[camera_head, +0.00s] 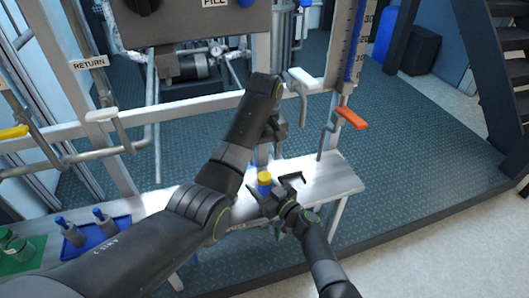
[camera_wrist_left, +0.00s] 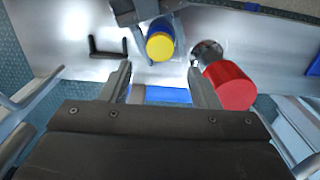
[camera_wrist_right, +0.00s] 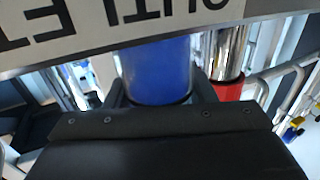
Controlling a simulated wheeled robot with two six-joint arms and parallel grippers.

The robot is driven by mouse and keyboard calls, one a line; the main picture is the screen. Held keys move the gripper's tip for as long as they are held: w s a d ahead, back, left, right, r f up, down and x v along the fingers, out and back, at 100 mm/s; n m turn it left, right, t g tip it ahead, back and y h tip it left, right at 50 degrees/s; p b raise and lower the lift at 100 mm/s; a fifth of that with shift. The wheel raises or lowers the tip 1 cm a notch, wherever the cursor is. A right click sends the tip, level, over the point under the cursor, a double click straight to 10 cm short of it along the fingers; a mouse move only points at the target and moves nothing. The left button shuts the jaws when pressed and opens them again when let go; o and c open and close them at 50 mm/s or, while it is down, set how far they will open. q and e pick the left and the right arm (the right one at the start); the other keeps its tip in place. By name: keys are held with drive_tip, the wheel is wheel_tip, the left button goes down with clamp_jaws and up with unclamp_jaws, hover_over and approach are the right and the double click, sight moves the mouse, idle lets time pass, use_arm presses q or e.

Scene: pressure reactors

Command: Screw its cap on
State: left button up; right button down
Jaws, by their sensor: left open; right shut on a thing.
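A blue bottle (camera_head: 264,190) with a yellow cap (camera_head: 264,177) on its top stands upright over the metal bench. My right gripper (camera_head: 268,196) is shut around the bottle's blue body, which fills the space between its fingers in the right wrist view (camera_wrist_right: 155,72). My left gripper (camera_head: 276,136) is open and empty, above the bottle. In the left wrist view, the yellow cap (camera_wrist_left: 160,46) lies beyond the open fingers (camera_wrist_left: 162,82), not between them. How tightly the cap sits on the bottle cannot be told.
A red cylinder with a chrome part (camera_wrist_left: 229,85) is close beside the bottle. A dark bent bracket (camera_wrist_left: 107,48) shows on the other side. A blue tray (camera_head: 72,252) with pump bottles and a green mat with jars (camera_head: 18,250) lie left. An orange-handled valve (camera_head: 351,118) is at right.

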sight(264, 176)
use_arm(q)
drive_tip(key=shift+f, duration=3.95)
drive_tip(key=c, duration=1)
drive_tip(key=m, duration=0.8)
drive_tip(key=o, duration=1.1)
drive_tip(key=shift+o, duration=0.2)
